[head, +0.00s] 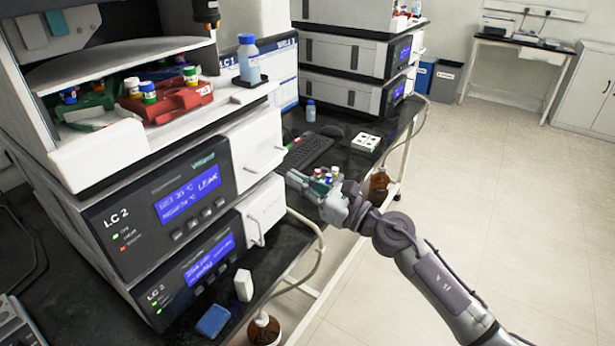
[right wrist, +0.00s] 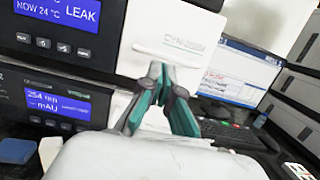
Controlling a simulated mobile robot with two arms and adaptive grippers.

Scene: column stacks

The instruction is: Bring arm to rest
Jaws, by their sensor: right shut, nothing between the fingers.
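My right arm comes in from the lower right of the head view. The fingers appear in front of the white instrument panel (right wrist: 172,40); I cannot tell the exact gap. My left gripper is not in view.
Small colour-capped vials (head: 328,178) stand right by the right gripper. A keyboard (head: 308,152) lies behind it. A brown bottle (head: 379,184) is below the bench edge. A blue-capped bottle (head: 248,58) stands on the tray above. The floor (head: 480,190) at right is clear.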

